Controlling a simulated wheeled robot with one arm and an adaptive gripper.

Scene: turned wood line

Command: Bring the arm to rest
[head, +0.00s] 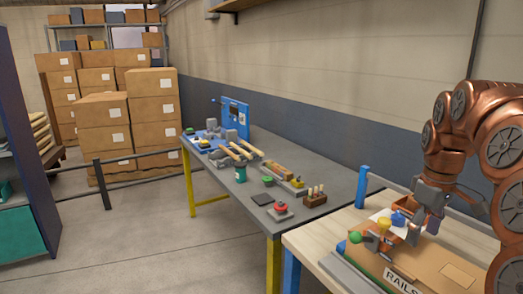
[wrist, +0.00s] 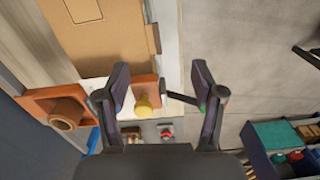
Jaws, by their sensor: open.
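My arm (head: 455,150), copper-coloured, reaches in from the right of the head view and bends down over the wooden bench. My gripper (wrist: 160,75) shows in the wrist view with its two dark fingers spread wide apart. No object is held between them. Behind the fingers, a yellow knob (wrist: 145,103) and an orange-brown piece show close to the left finger, apparently below it. In the head view the gripper is low over the bench, near a yellow piece (head: 384,223) and a green ball (head: 355,237); its fingertips are hard to make out there.
A cardboard box marked RAILS (head: 440,262) lies on the wooden bench (head: 312,247) under the arm. A grey table (head: 235,187) with tools and small parts stands farther left along the wall. Stacked cartons (head: 153,110) fill the back. The floor (head: 130,240) at left is clear.

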